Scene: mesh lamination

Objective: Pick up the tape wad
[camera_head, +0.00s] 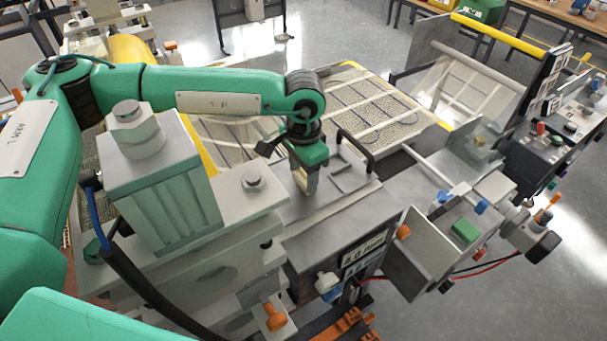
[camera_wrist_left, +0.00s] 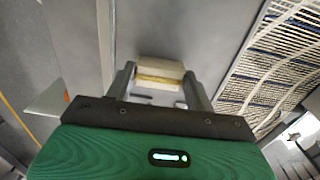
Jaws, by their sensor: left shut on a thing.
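My left gripper (camera_head: 306,184) points down over the grey metal plate in the middle of the machine. In the left wrist view its two fingers (camera_wrist_left: 160,84) are closed on the two sides of a small cream block with a yellowish band, which I take for the tape wad (camera_wrist_left: 160,74). The wad also shows pale between the fingers in the head view, near the plate; I cannot tell whether it touches the plate. My right gripper is not in view.
The metal plate (camera_head: 345,205) has a black handle (camera_head: 355,150) just right of the gripper. A mesh panel (camera_head: 375,105) lies behind. A large grey block with a bolt (camera_head: 160,180) stands at left. A hinged box with a green button (camera_head: 465,231) is at right.

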